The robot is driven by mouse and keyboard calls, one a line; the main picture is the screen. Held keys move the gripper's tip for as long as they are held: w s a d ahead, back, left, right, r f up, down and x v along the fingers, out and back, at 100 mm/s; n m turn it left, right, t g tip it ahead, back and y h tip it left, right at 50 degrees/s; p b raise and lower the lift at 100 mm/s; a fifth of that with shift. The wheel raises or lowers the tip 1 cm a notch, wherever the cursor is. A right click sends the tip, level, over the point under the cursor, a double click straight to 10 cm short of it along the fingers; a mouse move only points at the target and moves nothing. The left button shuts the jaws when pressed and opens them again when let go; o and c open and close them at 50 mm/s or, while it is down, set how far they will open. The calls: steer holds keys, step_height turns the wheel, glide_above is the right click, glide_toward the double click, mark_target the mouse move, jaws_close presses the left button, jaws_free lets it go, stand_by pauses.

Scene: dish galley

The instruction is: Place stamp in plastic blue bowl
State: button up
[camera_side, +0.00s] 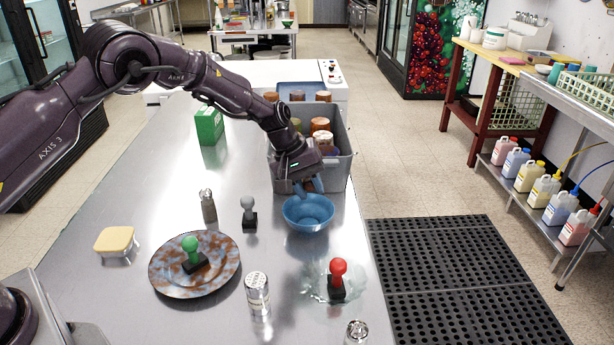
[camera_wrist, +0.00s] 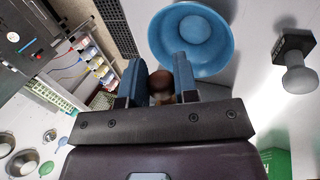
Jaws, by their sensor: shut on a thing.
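My gripper (camera_side: 311,186) is at the far rim of the blue bowl (camera_side: 308,214), low over it. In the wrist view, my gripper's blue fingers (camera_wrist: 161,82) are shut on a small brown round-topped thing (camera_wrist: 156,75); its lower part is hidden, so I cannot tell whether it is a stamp. The bowl (camera_wrist: 190,40) lies just beyond the fingertips there, and its visible inside looks empty. A grey stamp (camera_side: 249,212) stands left of the bowl. A green stamp (camera_side: 192,252) is on the rusty-patterned plate (camera_side: 168,285).
A grey bin (camera_side: 338,172) of jars stands right behind the bowl. A green box (camera_side: 209,125) is at the back left. The table's right edge is close to the bowl.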

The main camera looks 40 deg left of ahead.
steer(key=shift+f, duration=3.15)
steer(key=o, duration=1)
steer(key=shift+r, duration=0.1)
step_height(320, 180, up, 7)
steer(key=shift+f, duration=0.1)
